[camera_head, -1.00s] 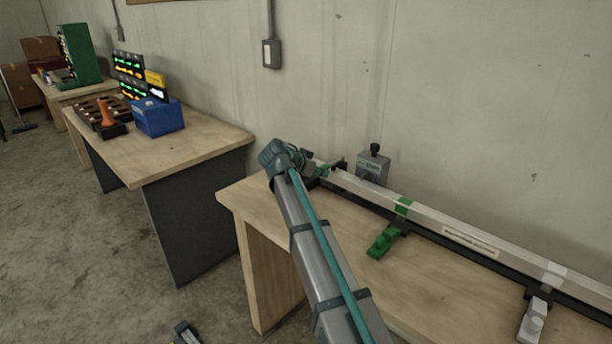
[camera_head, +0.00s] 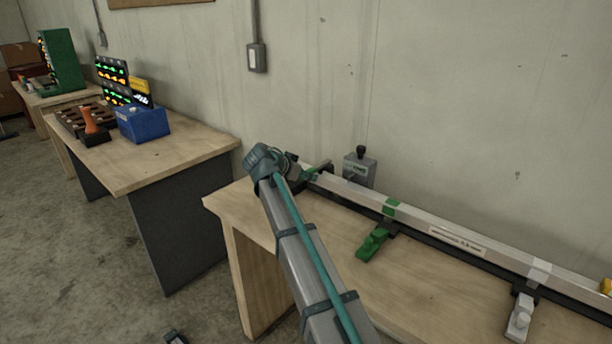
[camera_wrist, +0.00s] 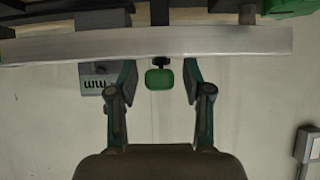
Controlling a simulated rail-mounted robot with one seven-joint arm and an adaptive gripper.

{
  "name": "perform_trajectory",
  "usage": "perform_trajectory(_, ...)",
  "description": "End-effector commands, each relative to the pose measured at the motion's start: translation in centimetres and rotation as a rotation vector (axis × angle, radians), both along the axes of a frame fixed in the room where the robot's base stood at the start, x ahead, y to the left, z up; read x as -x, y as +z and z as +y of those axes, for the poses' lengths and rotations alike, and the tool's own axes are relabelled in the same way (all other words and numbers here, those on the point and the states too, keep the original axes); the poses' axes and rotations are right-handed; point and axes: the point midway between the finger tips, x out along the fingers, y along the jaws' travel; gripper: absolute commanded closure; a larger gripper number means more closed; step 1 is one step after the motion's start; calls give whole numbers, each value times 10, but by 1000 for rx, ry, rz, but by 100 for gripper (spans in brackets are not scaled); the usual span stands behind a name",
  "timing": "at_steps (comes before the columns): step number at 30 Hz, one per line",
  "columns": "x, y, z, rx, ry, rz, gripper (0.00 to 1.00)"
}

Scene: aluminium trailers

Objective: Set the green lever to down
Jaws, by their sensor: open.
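In the wrist view, a green lever knob (camera_wrist: 158,79) on a short dark stem shows between the two fingers of my gripper (camera_wrist: 158,74). The fingers are open, one on each side of the knob, with a gap visible on both sides. In the head view, my gripper (camera_head: 308,172) is at the far left end of the long aluminium rail (camera_head: 425,230), and a small green part shows beside it, mostly hidden by the wrist. A larger green clamp-like lever (camera_head: 372,244) lies on the near side of the rail, apart from my gripper.
A grey box with a black knob (camera_head: 360,166) stands behind the rail by the wall; a labelled grey box (camera_wrist: 97,80) shows beside the left finger. A white clamp (camera_head: 520,317) sits farther right. The wooden bench top (camera_head: 340,240) is mostly clear. A blue box (camera_head: 143,123) stands on another table.

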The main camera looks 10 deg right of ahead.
Motion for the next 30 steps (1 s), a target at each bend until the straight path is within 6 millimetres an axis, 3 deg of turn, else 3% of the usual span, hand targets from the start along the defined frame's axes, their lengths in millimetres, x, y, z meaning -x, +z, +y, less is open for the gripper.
perform_trajectory(18, 55, 57, 64, 0, 2, -2, 50)
perform_trajectory(30, 61, 63, 70, 0, 0, 0, 50)
